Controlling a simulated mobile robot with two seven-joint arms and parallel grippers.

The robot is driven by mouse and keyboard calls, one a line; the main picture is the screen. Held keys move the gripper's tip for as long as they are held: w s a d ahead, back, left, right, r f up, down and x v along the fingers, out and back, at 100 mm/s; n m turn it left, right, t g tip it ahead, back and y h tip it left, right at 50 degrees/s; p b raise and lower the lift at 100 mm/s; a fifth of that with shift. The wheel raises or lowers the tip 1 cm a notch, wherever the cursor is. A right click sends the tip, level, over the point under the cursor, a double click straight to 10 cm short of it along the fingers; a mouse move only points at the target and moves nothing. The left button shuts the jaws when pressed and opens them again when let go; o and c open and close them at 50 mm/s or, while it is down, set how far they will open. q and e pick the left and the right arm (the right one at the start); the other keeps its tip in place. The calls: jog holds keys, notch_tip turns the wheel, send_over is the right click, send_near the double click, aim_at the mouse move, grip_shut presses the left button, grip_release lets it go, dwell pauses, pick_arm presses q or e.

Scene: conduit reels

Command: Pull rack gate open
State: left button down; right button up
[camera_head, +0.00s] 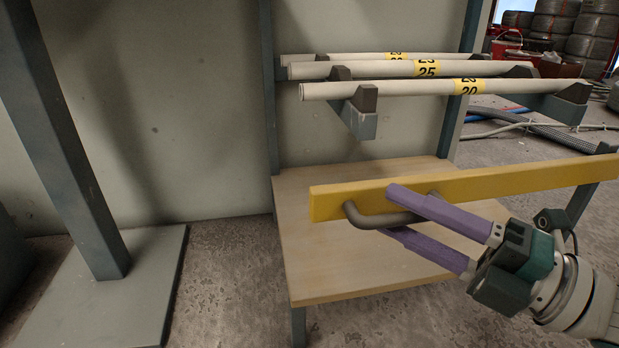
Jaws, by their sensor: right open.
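The rack gate is a yellow bar (490,184) across the front of the rack at the lower right. A grey-brown curved handle (378,219) is fixed to the bar near its left end. My right gripper (394,212) comes in from the right, with its two purple fingers apart, one above and one below the handle. The upper finger overlaps the handle and the bar in the picture. I cannot tell whether either finger touches the handle. My left gripper is not in view.
White conduits (400,89) with yellow number labels rest on grey rack arms (361,118) above the gate. A wooden shelf (310,270) lies below. A dark steel post (75,150) stands on a plate at left. Stacked reels (590,25) and hoses are at the back right.

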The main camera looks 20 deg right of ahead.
grip_shut()
dwell(0.3)
dwell(1.1)
